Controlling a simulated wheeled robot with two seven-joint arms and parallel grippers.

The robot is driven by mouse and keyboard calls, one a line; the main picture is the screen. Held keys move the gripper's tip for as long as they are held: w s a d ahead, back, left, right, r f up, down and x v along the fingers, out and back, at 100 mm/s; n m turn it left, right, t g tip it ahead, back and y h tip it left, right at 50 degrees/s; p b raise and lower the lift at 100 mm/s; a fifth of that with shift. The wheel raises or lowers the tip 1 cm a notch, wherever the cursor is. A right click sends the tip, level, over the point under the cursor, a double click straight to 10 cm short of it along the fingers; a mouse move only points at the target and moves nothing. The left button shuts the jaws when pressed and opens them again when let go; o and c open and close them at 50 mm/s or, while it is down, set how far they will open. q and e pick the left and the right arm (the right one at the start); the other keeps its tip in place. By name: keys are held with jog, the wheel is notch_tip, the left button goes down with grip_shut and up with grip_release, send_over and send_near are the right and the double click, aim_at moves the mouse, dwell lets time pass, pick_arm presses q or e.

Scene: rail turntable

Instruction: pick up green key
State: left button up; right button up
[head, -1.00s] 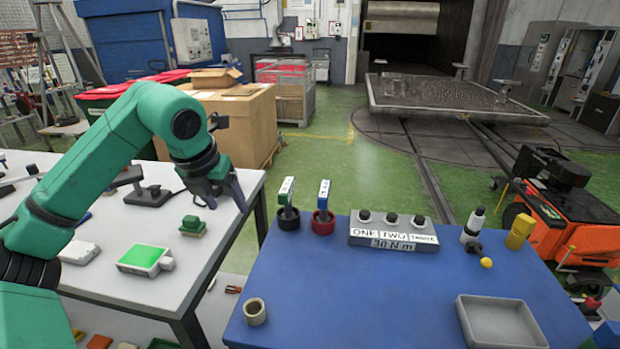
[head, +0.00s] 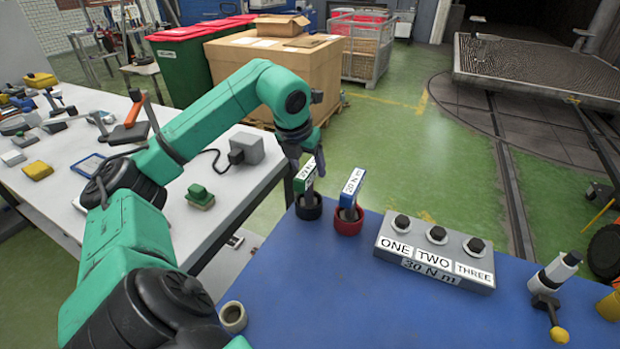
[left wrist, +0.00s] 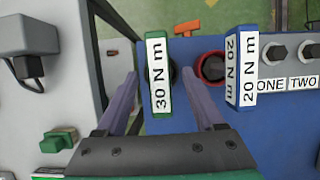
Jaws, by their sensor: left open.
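The green key (head: 304,179) stands in a black round holder (head: 308,208) at the back left of the blue table and carries a white label. In the left wrist view its label (left wrist: 157,80) reads 30 N m. My left gripper (head: 307,158) is at the top of the green key, pointing down. In the left wrist view the open jaws (left wrist: 160,75) have one finger on each side of the key, with gaps visible. The key's lower part is hidden there. My right gripper is not in view.
A blue key (head: 352,186) labelled 20 N m stands in a red holder (head: 347,222) close to the right. A grey box with knobs (head: 435,252) is further right. A small round cup (head: 232,316) sits at the front left. A white table (head: 235,200) adjoins at left.

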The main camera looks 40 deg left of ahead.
aim_at(309, 190)
pick_arm(q)
jog(key=p+x, duration=0.1)
jog(key=x, duration=0.4)
grip_shut()
jog(key=shift+r, duration=0.1)
dwell(1.2)
